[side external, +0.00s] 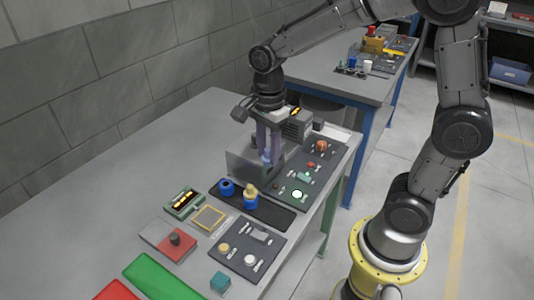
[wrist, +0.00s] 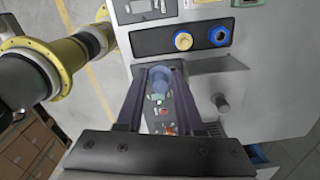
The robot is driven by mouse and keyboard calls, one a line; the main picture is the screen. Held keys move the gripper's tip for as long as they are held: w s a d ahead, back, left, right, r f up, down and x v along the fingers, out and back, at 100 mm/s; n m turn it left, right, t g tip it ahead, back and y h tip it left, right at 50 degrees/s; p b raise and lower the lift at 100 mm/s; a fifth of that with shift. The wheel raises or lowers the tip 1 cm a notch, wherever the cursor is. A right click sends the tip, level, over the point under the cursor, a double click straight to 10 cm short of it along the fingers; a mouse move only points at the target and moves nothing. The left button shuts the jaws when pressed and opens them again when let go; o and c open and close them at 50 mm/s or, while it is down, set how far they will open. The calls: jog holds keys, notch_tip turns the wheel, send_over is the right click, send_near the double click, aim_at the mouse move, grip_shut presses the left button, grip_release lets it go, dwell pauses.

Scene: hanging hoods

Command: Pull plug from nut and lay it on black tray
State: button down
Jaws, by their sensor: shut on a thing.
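My gripper (side external: 267,150) points down over the middle of the bench, beside a grey metal bracket. The black tray (side external: 274,211) lies in front of the gripper, also at the top of the wrist view (wrist: 150,43).
The metal bracket (side external: 238,166) stands close to my fingers. A dark control panel (side external: 285,190) with buttons and knobs lies at the right. A second panel (side external: 240,245), a red-and-grey block (side external: 170,240) and a green plate (side external: 160,280) lie nearer. The bench's left side is clear.

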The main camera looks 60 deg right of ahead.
aim_at(268, 149)
jog(key=shift+r, duration=1.75)
jog(key=s+f+m, duration=0.2)
jog(key=s+f, duration=0.2)
jog(key=s, duration=0.5)
jog(key=s+f+m, duration=0.3)
jog(key=s, duration=0.5)
jog(key=w+f, duration=0.3)
jog(key=w, duration=0.1)
jog(key=w+f, duration=0.3)
jog(key=w, duration=0.2)
jog(key=w+f, duration=0.3)
jog(key=w, duration=0.1)
jog(key=shift+w+a+f, duration=0.15)
jog(key=shift+w+f, duration=0.15)
jog(key=shift+w, duration=0.05)
jog(key=shift+w+f, duration=0.15)
jog(key=shift+f, duration=1.45)
jog(key=shift+f, duration=0.15)
